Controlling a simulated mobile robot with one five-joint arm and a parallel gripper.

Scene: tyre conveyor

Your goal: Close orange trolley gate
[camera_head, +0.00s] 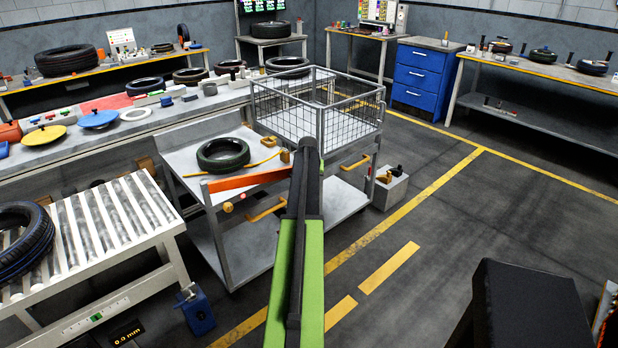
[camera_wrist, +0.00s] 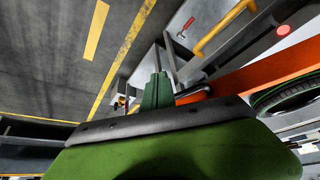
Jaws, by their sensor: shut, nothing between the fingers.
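The orange trolley gate (camera_head: 248,180) is a flat orange bar along the front edge of the trolley's top shelf (camera_head: 195,160). Its right end is hidden behind my arm in the head view. In the wrist view the orange gate (camera_wrist: 265,75) runs from the right edge to a dark rounded end piece near the middle. My gripper (camera_wrist: 157,80) shows there as green fingers, shut and empty, just left of that end piece. I cannot tell whether they touch. In the head view my arm hides the fingers. A black tyre (camera_head: 223,156) lies on the shelf behind the gate.
A wire mesh basket (camera_head: 290,110) stands behind and right of the trolley shelf. Yellow handles (camera_head: 268,210) stick out at the trolley's front. A roller conveyor (camera_head: 105,225) with a tyre is at the left.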

